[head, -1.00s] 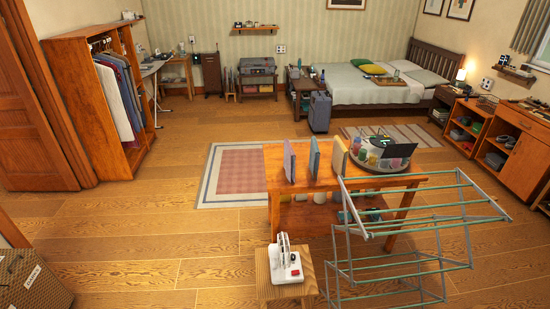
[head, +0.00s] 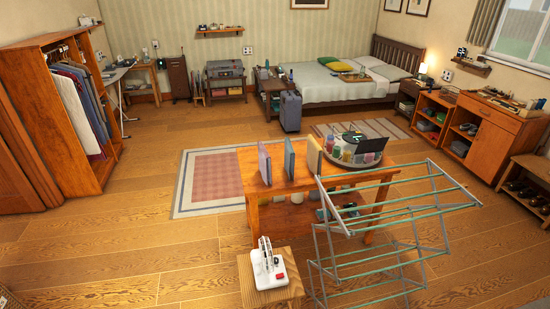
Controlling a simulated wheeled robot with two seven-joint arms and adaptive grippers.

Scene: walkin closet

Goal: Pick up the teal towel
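I cannot make out a teal towel for certain in the head view. Three thin upright panels stand on the wooden table (head: 345,178): a mauve one (head: 265,163), a blue-grey one (head: 289,160) and a cream one (head: 314,157). They are too small to tell whether any is cloth. The drying rack (head: 398,222) to the right of the table has teal-green bars, and no towel shows on it. Neither of my grippers is in view.
A small wooden stool (head: 262,298) with a white device (head: 268,268) stands in front of the table. A round tray (head: 338,158) with several jars sits on the table. An open wardrobe (head: 40,95) is at the left, a bed (head: 345,82) at the back. Floor at the left is clear.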

